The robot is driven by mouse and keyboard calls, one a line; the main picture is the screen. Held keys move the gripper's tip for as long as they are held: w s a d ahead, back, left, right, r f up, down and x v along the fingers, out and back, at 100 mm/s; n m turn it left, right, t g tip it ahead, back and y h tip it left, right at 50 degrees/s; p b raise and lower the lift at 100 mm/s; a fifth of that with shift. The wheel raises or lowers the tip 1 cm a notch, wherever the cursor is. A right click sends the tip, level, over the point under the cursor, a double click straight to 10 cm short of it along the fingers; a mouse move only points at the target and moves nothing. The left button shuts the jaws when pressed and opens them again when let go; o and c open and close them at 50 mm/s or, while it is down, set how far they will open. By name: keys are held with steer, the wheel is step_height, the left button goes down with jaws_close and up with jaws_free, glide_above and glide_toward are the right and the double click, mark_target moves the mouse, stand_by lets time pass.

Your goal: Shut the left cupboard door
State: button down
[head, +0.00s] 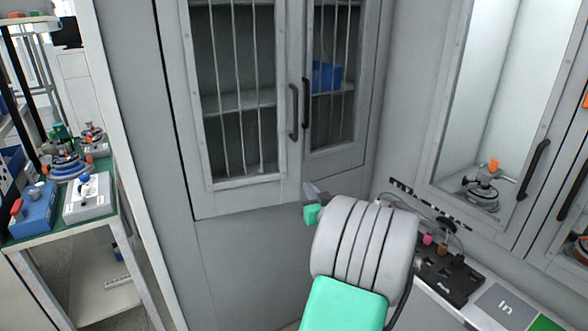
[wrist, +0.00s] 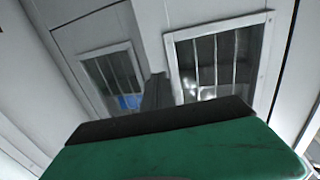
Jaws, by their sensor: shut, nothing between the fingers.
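The left cupboard door (head: 236,192) is a grey framed door with a barred glass pane and a dark handle (head: 293,112) at its right edge. It looks shut or nearly flush; I cannot tell if a small gap remains. In the wrist view, which is turned over, this door (wrist: 269,50) is on the right. The right cupboard door (head: 330,160) is beside it, a blue box (head: 326,76) behind its bars. My gripper (head: 311,194) is shut and empty, in front of the doors' lower part, partly hidden by my wrist. Its dark fingers (wrist: 157,92) show between the panes; contact is unclear.
A bench (head: 105,225) with devices stands at the left. At the right are a glass-fronted cabinet (head: 437,168) and a counter with a black holder (head: 450,277). The grey panel below the left door (head: 250,260) is clear.

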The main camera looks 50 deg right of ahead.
mark_target(291, 163)
steer(key=p+x, duration=0.5)
steer(key=x, duration=0.9)
